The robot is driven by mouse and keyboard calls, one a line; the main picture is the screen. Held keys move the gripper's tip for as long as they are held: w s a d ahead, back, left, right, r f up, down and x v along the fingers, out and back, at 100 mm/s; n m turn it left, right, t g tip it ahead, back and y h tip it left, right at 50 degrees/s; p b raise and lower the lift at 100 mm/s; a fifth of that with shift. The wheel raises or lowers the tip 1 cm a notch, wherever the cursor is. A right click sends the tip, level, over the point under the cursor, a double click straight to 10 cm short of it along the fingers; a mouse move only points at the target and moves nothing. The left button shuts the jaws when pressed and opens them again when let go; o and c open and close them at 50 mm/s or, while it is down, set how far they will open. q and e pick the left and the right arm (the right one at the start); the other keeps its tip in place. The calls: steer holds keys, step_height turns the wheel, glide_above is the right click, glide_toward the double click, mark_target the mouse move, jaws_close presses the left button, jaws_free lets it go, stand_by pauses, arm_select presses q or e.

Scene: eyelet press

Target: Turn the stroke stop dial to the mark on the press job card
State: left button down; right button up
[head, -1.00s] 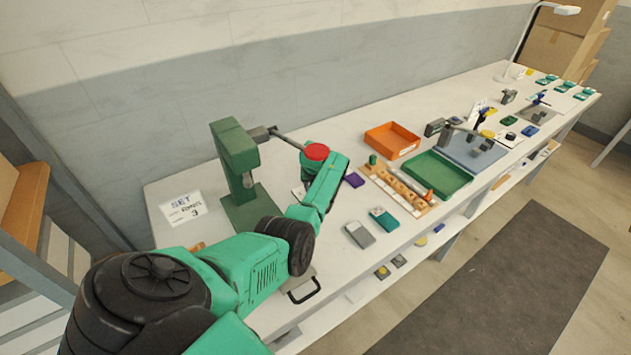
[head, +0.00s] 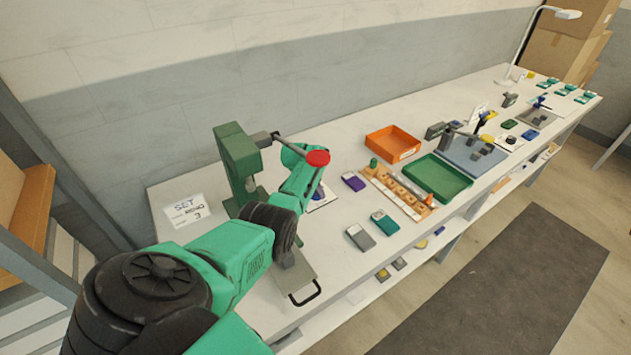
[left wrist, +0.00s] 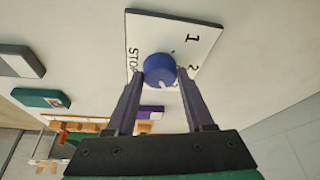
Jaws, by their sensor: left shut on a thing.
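The stroke stop dial (left wrist: 160,70) is a round blue knob on a white plate (left wrist: 203,45) marked STOP, 1 and 2; a further mark is partly hidden by a finger. Its white pointer line faces the lower edge, toward the gripper and slightly right. My left gripper (left wrist: 160,78) is shut on the dial, one finger on each side. In the head view the dial (head: 318,192) is partly hidden by my left arm. The job card (head: 186,211) lies left of the green press (head: 236,158) and reads SET, a blurred word, and 3. My right gripper is out of view.
The press lever's red knob (head: 318,157) stands above my left gripper. A purple block (head: 353,181), a grey block (head: 360,237) and a teal block (head: 385,222) lie to the right. An orange tray (head: 392,143) and green tray (head: 438,177) stand farther along the bench.

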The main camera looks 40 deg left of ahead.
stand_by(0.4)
arm_select(q)
steer(key=shift+c, duration=1.4)
jaws_free()
